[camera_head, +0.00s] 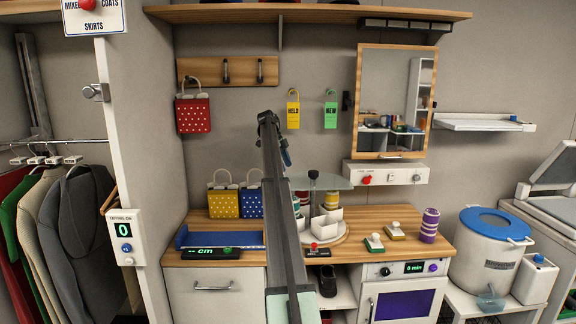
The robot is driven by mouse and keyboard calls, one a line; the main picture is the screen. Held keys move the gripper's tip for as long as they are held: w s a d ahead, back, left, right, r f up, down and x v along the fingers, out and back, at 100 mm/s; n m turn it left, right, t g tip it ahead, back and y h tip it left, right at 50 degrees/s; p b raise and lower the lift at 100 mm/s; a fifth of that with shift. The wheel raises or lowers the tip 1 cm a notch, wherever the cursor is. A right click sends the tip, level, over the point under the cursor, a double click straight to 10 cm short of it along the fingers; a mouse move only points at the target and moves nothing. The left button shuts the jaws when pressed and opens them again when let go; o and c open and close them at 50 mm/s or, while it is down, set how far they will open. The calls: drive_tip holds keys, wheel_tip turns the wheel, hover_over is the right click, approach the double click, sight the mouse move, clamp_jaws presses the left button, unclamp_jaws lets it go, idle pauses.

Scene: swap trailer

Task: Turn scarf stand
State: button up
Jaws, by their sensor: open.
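The scarf stand (341,236) is on the wooden counter, right of my arm. It has a round pale base, a dark upright post (313,190), a clear disc near the top, white box-like holders and striped rolls. My arm crosses in front of its left side and hides part of it. My gripper (268,120) is at the arm's far end, above and left of the stand and apart from it. It is open and looks empty; its fingers are small and hard to make out.
Yellow (224,203) and blue (251,203) dotted bags stand left of my arm. A small red-knobbed device (318,251) sits before the stand. Two small white-and-green items (392,231) and a purple striped roll (429,225) are to its right. A mirror (394,101) hangs behind.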

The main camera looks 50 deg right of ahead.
drive_tip(key=shift+s+a+f, duration=0.15)
drive_tip(key=shift+s, duration=0.2)
drive_tip(key=shift+c, duration=1.3)
drive_tip(key=s+a+f+n+t+h, duration=0.1)
drive_tip(key=s+a+n, duration=0.1)
drive_tip(key=s, duration=0.2)
drive_tip(key=s+a+f+n+t+h, duration=0.1)
drive_tip(key=s+a+f+n+t, duration=0.1)
drive_tip(key=s+a, duration=0.1)
drive_tip(key=s+a+f+n+t+h, duration=0.1)
drive_tip(key=s+a+f+n, duration=0.1)
drive_tip(key=s, duration=0.4)
drive_tip(key=shift+s+a+t+h, duration=0.1)
drive_tip(key=shift+a+t+h, duration=0.05)
drive_tip(key=shift+t+h, duration=0.2)
drive_tip(key=c, duration=1)
drive_tip(key=s+a+f+n+t, duration=0.1)
drive_tip(key=a+f, duration=0.1)
drive_tip(key=s+a+f+n, duration=0.1)
drive_tip(key=a+f, duration=0.1)
drive_tip(key=f, duration=0.1)
drive_tip(key=s+a+f+n+t+h, duration=0.1)
drive_tip(key=a+f+n, duration=0.1)
drive_tip(key=f, duration=0.1)
drive_tip(key=shift+s+t, duration=0.1)
drive_tip(key=shift+t, duration=0.25)
clamp_jaws()
drive_tip(key=shift+f, duration=0.15)
drive_tip(key=x, duration=1)
